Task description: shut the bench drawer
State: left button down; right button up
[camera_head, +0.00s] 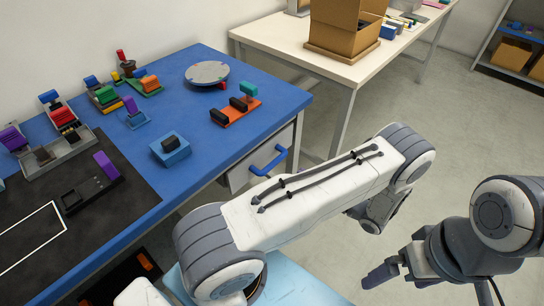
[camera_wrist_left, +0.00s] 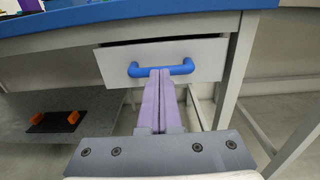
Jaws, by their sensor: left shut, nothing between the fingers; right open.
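The bench drawer (camera_head: 240,176) is under the right end of the blue-topped bench and has a blue bar handle (camera_head: 268,160). In the left wrist view the drawer front (camera_wrist_left: 205,52) stands slightly out, with a dark gap along its top edge. My left gripper (camera_wrist_left: 159,73) is shut and empty, its purple fingertips at the middle of the handle (camera_wrist_left: 182,69); I cannot tell whether they touch. In the head view my left arm hides that gripper. My right gripper (camera_head: 380,273) is open and empty, low at the right, well away from the drawer.
The blue bench top (camera_head: 200,130) carries several small coloured blocks and fixtures, a round grey disc (camera_head: 207,72) and a black mat (camera_head: 130,207). A white table (camera_head: 275,35) with a cardboard box (camera_head: 340,32) stands behind. A lower shelf (camera_wrist_left: 90,100) is left of the drawer.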

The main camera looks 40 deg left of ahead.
aim_at(265, 148)
pick_arm(q)
jog(key=a, duration=0.4)
jog(key=a+p, duration=0.1)
jog(key=a, duration=0.4)
jog(key=w+a, duration=0.1)
jog(key=a, duration=0.4)
jog(key=shift+w+f+p, duration=0.1)
jog(key=shift+f+p, duration=0.1)
jog(key=shift+p, duration=0.2)
pick_arm(e)
jog(key=shift+r, duration=0.85)
